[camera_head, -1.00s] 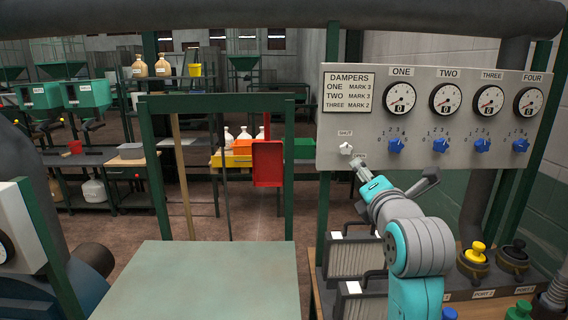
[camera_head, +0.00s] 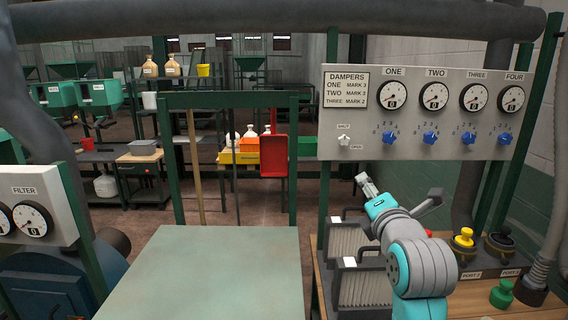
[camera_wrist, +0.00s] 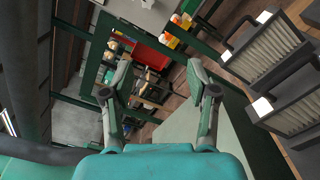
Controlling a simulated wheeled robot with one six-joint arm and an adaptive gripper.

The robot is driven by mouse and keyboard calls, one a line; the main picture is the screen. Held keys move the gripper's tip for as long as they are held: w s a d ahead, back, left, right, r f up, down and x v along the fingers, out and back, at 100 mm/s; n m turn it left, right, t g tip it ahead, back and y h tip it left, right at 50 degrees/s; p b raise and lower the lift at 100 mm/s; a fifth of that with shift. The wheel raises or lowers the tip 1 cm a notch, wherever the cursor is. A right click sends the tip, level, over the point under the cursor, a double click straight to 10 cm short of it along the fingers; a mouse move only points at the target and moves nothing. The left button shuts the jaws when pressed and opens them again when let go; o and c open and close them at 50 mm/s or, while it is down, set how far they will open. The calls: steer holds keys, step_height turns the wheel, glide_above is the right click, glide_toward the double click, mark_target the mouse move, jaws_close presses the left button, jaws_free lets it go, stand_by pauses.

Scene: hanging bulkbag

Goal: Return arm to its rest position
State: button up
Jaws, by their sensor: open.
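My gripper (camera_head: 366,187) is at the end of my teal and grey arm, below the damper panel (camera_head: 420,140) and apart from it. In the wrist view my gripper (camera_wrist: 160,85) has its two fingers spread wide with nothing between them. The panel carries a white knob (camera_head: 344,141) marked SHUT and OPEN, and a row of blue star knobs under round gauges. The gripper touches neither the panel nor the filters in the head view.
Pleated filter blocks (camera_head: 362,285) stand on the wooden bench beside my arm. Yellow (camera_head: 463,240) and black capped ports are behind it. A pale green table (camera_head: 205,275) lies to the left. A thick pipe crosses overhead.

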steer(key=s+f+m, duration=0.4)
steer(key=s+f, duration=0.2)
steer(key=f, duration=0.5)
steer(key=s+f+m+g, duration=0.1)
steer(key=s+f+m, duration=0.2)
steer(key=s+f, duration=0.5)
steer(key=s+f+m, duration=0.4)
steer(key=s+f, duration=0.1)
steer(key=f, duration=0.8)
steer(key=s+f+m+g, duration=0.1)
steer(key=s+m, duration=0.5)
steer(key=s, duration=1.1)
steer(key=s+f+m+g, duration=0.1)
steer(key=s+f+m, duration=0.2)
steer(key=s, duration=1.5)
steer(key=m, duration=0.4)
steer(key=shift+s+d+f+m, duration=0.15)
steer(key=shift+f+m, duration=0.15)
